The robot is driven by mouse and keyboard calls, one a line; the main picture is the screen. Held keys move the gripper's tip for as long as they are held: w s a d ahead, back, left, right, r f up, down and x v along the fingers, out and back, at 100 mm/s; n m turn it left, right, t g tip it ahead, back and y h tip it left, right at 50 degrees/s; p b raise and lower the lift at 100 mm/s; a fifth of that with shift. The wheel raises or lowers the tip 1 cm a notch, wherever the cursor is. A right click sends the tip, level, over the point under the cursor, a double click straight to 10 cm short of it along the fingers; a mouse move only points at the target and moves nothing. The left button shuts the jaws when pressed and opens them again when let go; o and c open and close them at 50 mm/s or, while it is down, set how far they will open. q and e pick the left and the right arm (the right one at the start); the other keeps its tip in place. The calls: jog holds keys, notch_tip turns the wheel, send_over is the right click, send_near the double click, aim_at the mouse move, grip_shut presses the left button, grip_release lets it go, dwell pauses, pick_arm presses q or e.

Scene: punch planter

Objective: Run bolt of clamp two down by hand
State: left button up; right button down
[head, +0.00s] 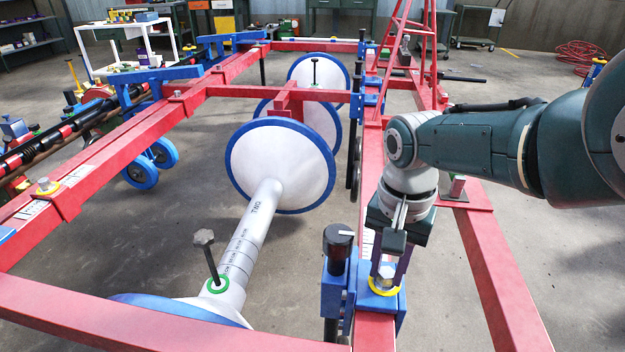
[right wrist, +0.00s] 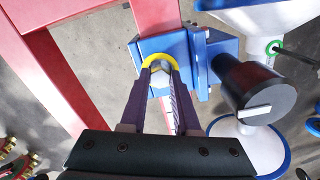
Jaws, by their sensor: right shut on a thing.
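A blue clamp (head: 335,290) sits on the red beam in front of my right arm. Its silver bolt (head: 386,273) stands in a yellow ring (head: 384,290). My right gripper (head: 388,262) points down over the clamp, shut on the bolt's head. In the right wrist view the two dark fingers (right wrist: 160,77) flank the bolt, with the yellow ring (right wrist: 157,58) just beyond their tips and the blue clamp (right wrist: 199,45) around it. The fingers hide part of the bolt. I cannot read a number on the clamp. My left gripper is not in view.
A black knob with a white pointer (head: 338,240) rises beside the clamp, close to the gripper; it also shows in the right wrist view (right wrist: 255,95).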

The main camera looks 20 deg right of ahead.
aim_at(387, 271)
jog(key=shift+m, duration=1.5)
jog(key=c, duration=0.6)
grip_release()
jog(key=shift+c, duration=0.2)
jog(key=shift+r, duration=0.1)
notch_tip(387, 271, up, 10)
jog(key=p, duration=0.9)
jog(key=shift+p, duration=0.3)
